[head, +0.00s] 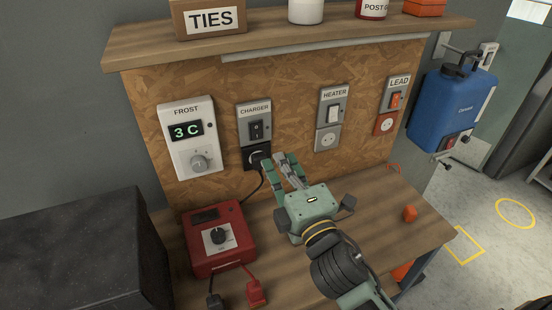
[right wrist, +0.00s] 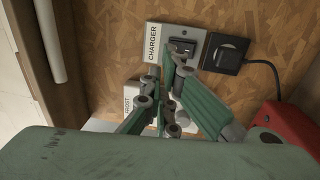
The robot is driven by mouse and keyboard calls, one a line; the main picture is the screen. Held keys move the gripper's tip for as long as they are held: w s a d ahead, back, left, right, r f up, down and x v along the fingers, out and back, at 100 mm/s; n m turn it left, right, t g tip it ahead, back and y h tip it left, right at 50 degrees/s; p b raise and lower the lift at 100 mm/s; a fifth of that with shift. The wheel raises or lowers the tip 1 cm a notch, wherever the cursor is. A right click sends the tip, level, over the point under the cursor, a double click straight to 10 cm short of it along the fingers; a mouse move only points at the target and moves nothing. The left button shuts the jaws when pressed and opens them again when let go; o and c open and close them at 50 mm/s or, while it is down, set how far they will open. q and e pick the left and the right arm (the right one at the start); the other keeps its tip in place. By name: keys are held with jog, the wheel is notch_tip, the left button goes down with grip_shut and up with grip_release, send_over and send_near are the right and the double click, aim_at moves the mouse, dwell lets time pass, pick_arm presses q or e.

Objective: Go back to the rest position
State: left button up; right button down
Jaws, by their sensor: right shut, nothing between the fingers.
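My right gripper (head: 284,162) is over the workbench in front of the board, just right of the black plug (head: 259,157). Its fingers are shut with nothing held. In the right wrist view the gripper (right wrist: 178,62) points at the CHARGER switch plate (right wrist: 158,34), with the plug (right wrist: 226,54) to the right. I cannot tell the exact gap to the board. The plug sits at the socket below the CHARGER switch (head: 256,130), and its cable runs down toward the red charger box (head: 236,258). My left gripper is not in view.
The FROST thermostat (head: 187,172), HEATER switch (head: 333,112) and LEAD switch (head: 396,100) are on the board (head: 290,85). A shelf (head: 280,42) overhangs it. A dark box (head: 70,245) stands left. An orange object (head: 409,213) lies on the bench (head: 385,225). A blue tank (head: 450,105) hangs right.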

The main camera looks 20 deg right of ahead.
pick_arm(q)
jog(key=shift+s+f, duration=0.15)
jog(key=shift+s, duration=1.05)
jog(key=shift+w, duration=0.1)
